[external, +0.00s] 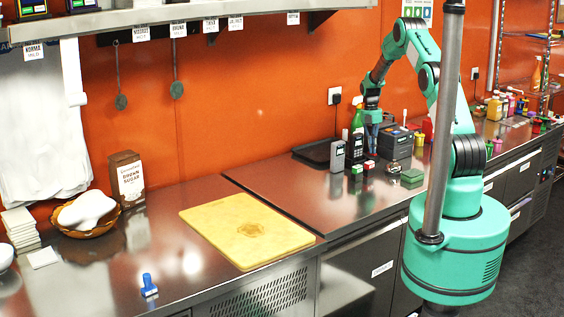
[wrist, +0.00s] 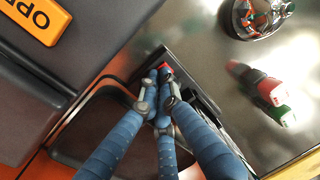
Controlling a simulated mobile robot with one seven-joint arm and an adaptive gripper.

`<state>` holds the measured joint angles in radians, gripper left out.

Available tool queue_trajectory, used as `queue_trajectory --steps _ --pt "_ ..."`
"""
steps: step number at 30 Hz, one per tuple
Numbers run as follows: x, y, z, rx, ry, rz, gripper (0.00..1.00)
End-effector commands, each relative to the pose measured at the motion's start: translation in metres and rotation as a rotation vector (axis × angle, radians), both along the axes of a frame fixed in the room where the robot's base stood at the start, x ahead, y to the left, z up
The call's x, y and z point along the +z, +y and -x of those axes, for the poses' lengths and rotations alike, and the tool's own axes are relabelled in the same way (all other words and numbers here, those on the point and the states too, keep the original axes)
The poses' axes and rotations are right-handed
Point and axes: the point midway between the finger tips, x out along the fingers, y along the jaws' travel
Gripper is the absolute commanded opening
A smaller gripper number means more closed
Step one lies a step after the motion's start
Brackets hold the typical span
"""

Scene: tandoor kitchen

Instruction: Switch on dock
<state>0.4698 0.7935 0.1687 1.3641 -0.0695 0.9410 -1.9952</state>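My gripper (wrist: 160,85) points down with its blue fingers drawn together, and I see nothing held between them. In the external view my gripper (external: 372,118) is above the back of the steel counter, by a dark box-shaped machine (external: 396,142). In the wrist view a small red part (wrist: 166,69) shows just beyond the fingertips, on or beside a narrow black unit (wrist: 207,98) that may be the dock. The fingers hide much of it. I cannot tell whether they touch the red part.
A grey box with an orange label (wrist: 33,18) is close on the left in the wrist view. A cutting board (external: 225,215) lies left.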

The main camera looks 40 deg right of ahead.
Motion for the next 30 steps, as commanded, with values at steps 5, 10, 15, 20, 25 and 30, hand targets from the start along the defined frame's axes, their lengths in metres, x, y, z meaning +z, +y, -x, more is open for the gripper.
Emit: queue_trajectory --steps 5,10,15,20,25,30 --pt "0.011 0.002 -0.018 0.003 -0.037 0.010 0.00" --pt "0.019 0.001 -0.017 0.003 -0.037 0.010 0.00" --pt "0.035 0.001 -0.012 0.003 -0.030 0.009 0.00" --pt "0.052 0.000 -0.002 0.000 -0.013 0.002 0.00" --pt "0.079 0.000 -0.002 0.000 -0.012 0.002 0.00" --pt "0.108 -0.001 -0.002 0.000 -0.009 0.001 0.00"
